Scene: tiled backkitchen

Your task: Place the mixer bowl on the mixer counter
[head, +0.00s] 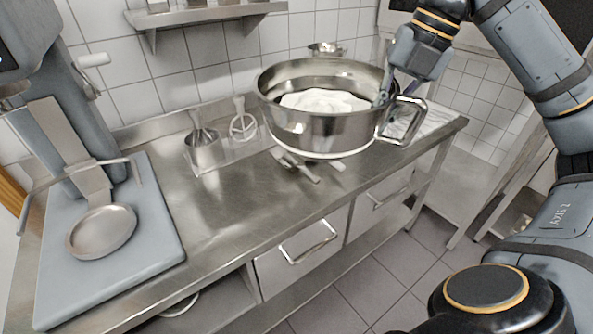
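The mixer bowl (318,128) is a wide shiny steel bowl with a squared handle (402,121) on its right and a white mass inside. It is upright and appears to hang above the right part of the counter. My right gripper (388,88) comes down from the upper right and is shut on the bowl's right rim, near the handle; its fingertips are partly hidden. The mixer counter (225,222) is a long steel worktop. The mixer (70,130) stands on a grey-blue base (150,240) at its left end. My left gripper is not in view.
A clear tray (228,152) with whisk-like attachments stands at the back of the counter. Flat utensils (297,166) lie partly under the bowl. A wall shelf (205,14) is above. The counter's middle, between mixer base and utensils, is clear.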

